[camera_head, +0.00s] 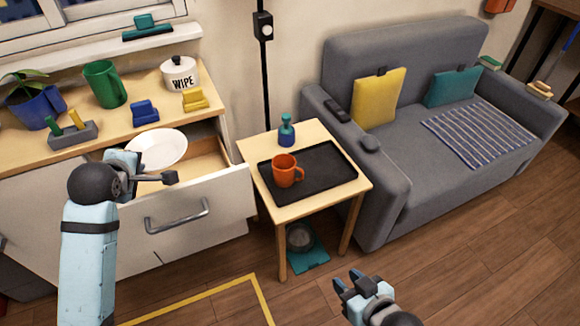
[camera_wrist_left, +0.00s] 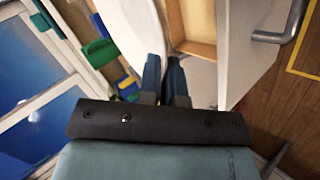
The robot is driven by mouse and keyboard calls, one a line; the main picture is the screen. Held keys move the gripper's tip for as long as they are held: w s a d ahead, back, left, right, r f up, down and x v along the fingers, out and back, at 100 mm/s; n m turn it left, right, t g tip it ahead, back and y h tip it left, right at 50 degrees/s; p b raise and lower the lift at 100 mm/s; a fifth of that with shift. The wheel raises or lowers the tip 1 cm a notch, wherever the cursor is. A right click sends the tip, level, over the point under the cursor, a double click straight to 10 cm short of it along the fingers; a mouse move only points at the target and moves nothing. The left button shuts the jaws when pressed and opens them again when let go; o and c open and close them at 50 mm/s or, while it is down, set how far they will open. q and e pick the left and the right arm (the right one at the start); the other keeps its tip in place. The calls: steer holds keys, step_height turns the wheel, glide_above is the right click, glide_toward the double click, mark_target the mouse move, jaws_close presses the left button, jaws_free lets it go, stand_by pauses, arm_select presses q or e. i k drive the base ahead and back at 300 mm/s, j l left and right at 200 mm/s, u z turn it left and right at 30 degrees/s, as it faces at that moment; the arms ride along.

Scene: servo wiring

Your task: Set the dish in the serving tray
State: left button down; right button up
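The white dish (camera_head: 160,147) is at the open drawer, just in front of the counter edge. It also fills the upper middle of the left wrist view (camera_wrist_left: 131,28). My left gripper (camera_head: 118,160) is at the dish's left side in the head view. Its fingers (camera_wrist_left: 163,72) are close together at the dish's rim and look shut on it; their contact is partly hidden. The dark serving tray (camera_head: 325,178) lies on the small wooden side table with an orange mug (camera_head: 287,170) on its left part. My right gripper (camera_head: 347,280) is open and empty, low over the floor.
The open drawer (camera_head: 200,205) juts out close to the side table (camera_head: 285,212). A blue bottle (camera_head: 286,130) stands behind the tray. The tray's right part is clear.

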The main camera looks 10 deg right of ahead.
mark_target(326, 172)
steer(key=i+l+u, duration=0.25)
steer(key=l, duration=1.05)
steer(key=i+l+u, duration=0.25)
steer(key=l, duration=1.05)
steer(key=l+u, duration=0.25)
steer(key=l, duration=1.1)
